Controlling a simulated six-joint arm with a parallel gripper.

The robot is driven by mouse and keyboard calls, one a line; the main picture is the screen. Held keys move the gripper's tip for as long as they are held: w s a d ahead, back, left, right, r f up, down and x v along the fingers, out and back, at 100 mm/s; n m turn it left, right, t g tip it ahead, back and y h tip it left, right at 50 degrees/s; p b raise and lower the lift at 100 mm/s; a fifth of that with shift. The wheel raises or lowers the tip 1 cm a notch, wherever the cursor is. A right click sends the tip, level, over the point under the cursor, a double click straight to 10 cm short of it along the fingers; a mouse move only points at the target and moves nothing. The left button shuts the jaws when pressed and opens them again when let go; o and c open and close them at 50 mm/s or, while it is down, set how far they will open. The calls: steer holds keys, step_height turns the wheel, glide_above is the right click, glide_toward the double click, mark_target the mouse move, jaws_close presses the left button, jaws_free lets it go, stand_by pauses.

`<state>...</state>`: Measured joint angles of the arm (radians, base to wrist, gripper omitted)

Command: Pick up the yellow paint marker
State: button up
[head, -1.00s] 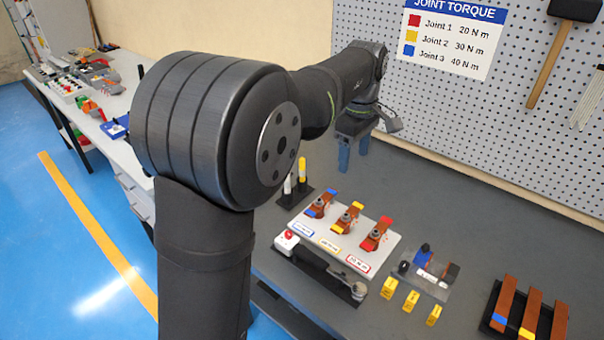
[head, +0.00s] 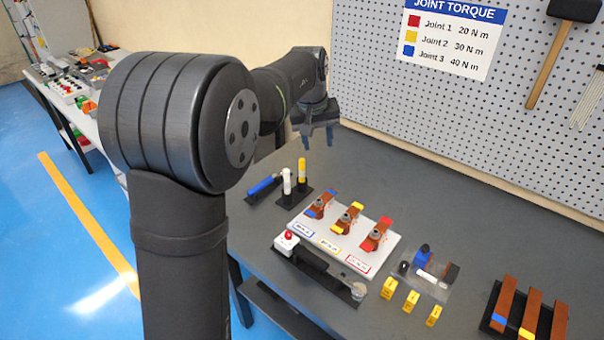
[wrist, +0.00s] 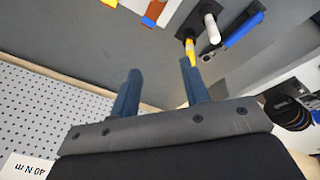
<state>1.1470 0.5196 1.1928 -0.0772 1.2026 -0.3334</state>
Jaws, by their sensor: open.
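The yellow paint marker (head: 302,172) stands upright in a dark holder (head: 290,203) on the grey bench, beside a white marker (head: 287,182). In the wrist view the yellow marker (wrist: 191,52) is at the upper centre, just beyond the tip of the right-hand finger. The white marker (wrist: 211,28) is to its right there. My gripper (head: 318,138) is open and empty, raised above the bench beyond the markers. Its two fingers (wrist: 160,69) are apart in the wrist view, with nothing between them. The yellow marker appears apart from both.
A blue-handled tool (head: 264,185) lies left of the holder. A white fixture (head: 340,242) with copper bars stands to the right. Several yellow blocks (head: 411,300) and a bar rack (head: 500,325) are further right. A perforated panel (head: 470,110) bounds the back.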

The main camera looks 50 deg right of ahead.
mark_target(301, 159)
steer(key=w+m+h, duration=0.1)
steer(key=w+m, duration=0.5)
steer(key=w, duration=0.2)
steer(key=shift+t, duration=0.4)
steer(key=x, duration=1.1)
steer(key=shift+s+a+f, duration=0.1)
steer(key=shift+a+f, duration=0.05)
steer(key=shift+h, duration=0.3)
steer(key=shift+d+x, duration=0.1)
steer(key=shift+x, duration=1.5)
steer(key=shift+d+x, duration=0.15)
steer(key=shift+x, duration=1.4)
jaws_close()
